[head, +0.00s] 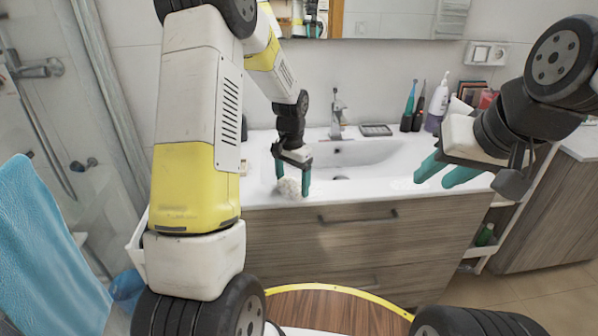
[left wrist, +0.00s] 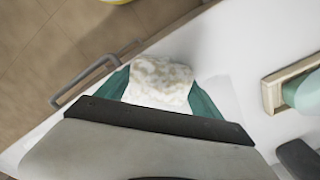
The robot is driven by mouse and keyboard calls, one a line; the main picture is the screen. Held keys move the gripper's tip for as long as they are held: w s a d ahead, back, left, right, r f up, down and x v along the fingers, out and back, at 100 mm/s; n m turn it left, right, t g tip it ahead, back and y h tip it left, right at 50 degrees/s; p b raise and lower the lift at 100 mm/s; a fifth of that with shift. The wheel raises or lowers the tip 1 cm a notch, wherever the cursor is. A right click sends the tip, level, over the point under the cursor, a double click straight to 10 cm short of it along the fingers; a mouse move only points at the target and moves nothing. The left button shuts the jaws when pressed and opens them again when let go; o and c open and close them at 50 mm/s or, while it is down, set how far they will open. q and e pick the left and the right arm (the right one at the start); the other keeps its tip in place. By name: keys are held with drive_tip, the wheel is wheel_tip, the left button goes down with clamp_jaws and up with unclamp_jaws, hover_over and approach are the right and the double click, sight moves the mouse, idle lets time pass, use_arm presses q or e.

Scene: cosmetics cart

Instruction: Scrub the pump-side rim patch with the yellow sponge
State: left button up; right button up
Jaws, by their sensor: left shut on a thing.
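My left gripper (head: 293,186) points down over the front left rim of the white sink (head: 370,154). It is shut on a pale, lumpy block, which I take to be the sponge (head: 289,190). In the left wrist view the sponge (left wrist: 160,82) sits between the teal fingers and looks mottled white and cream, with little yellow showing. It is at the rim; contact cannot be told. A faint whitish patch (head: 404,183) shows on the front right rim, on the pump bottle's side. My right gripper (head: 433,183) is open and empty beside that patch.
A purple pump bottle (head: 436,108) and toothbrushes (head: 409,106) stand at the back right. The faucet (head: 337,116) is at the back middle. A wooden-edged dish (left wrist: 273,98) lies near my left gripper. The drawer handle (head: 358,217) juts out below the rim.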

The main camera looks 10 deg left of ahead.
sight(320, 191)
use_arm(q)
drive_tip(key=shift+w+d+f, duration=0.1)
drive_tip(key=shift+w+d, duration=0.1)
drive_tip(key=shift+d, duration=0.7)
drive_tip(key=shift+w+d+f, duration=0.1)
drive_tip(key=shift+w+d, duration=0.05)
drive_tip(key=shift+d, duration=0.75)
drive_tip(key=shift+w+d, duration=0.2)
drive_tip(key=shift+d, duration=0.55)
drive_tip(key=shift+w+d, duration=0.25)
drive_tip(key=shift+d, duration=0.45)
drive_tip(key=shift+w+d, duration=0.2)
drive_tip(key=shift+d, duration=0.55)
drive_tip(key=shift+s+a+r, duration=0.1)
drive_tip(key=shift+s+a, duration=0.1)
drive_tip(key=shift+a, duration=0.65)
drive_tip(key=shift+s+a+r, duration=0.1)
drive_tip(key=shift+s+a, duration=0.1)
drive_tip(key=shift+a, duration=0.65)
drive_tip(key=shift+s+a+r, duration=0.1)
drive_tip(key=shift+s+a, duration=0.1)
drive_tip(key=shift+a, duration=0.65)
